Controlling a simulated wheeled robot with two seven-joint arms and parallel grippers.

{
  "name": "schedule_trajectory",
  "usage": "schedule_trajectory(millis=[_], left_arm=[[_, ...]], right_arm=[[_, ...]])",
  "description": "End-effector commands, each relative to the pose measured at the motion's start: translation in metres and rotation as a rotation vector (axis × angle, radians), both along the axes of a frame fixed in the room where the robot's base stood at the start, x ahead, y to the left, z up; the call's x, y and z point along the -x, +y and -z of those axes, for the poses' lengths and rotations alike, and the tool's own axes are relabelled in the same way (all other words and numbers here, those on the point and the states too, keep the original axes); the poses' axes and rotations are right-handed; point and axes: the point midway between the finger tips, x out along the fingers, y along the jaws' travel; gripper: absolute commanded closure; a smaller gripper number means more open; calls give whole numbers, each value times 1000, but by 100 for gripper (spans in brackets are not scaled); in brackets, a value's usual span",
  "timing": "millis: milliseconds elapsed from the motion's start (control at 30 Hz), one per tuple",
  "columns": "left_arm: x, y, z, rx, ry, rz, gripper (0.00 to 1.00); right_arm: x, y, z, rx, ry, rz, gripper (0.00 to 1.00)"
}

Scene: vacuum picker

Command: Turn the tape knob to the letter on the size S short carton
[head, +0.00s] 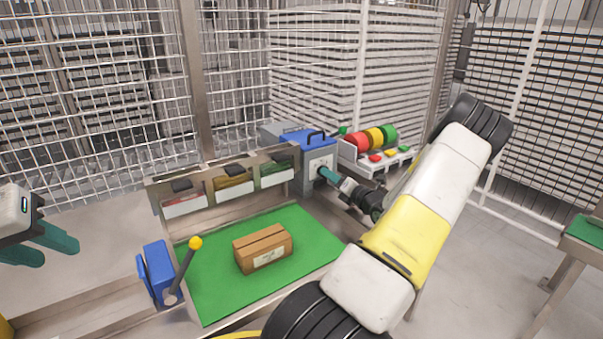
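A brown carton (263,249) with a pale label sits on the green mat (215,290); the label's letter is too small to read. A grey machine with a blue top (318,157) stands behind the mat, at its right. My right gripper (326,174) reaches the machine's front face, its teal fingertips at the spot where a knob would be. The knob is hidden or too small to make out, and so is any gap between the fingers. My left gripper (42,246) is at the left edge, its teal fingers apart and empty, clear of everything.
A blue stand (157,273) with a yellow-topped lever (187,262) is at the mat's left edge. A rack (275,155) with several bins stands behind the mat. Red, yellow and green rolls (376,138) sit right of the machine. My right arm crosses the right side.

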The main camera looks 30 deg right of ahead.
Motion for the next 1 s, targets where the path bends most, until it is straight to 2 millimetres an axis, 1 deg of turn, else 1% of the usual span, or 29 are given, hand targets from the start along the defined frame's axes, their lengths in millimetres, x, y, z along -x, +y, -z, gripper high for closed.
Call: schedule_trajectory(millis=[100, 367, 400, 567, 833, 1000], left_arm=[[0, 0, 0, 0, 0, 0, 64], [0, 0, 0, 0, 0, 0, 64], [0, 0, 0, 0, 0, 0, 64], [0, 0, 0, 0, 0, 0, 64], [0, 0, 0, 0, 0, 0, 64], [0, 0, 0, 0, 0, 0, 64]], right_arm=[[-8, 1, -1, 1, -2, -1, 64], [-10, 1, -1, 1, -1, -1, 64], [-10, 1, -1, 1, -1, -1, 68], [-10, 1, -1, 1, -1, -1, 99], [-10, 1, 0, 5, 0, 0, 100], [-10, 1, 0, 40, -3, -1, 100]])
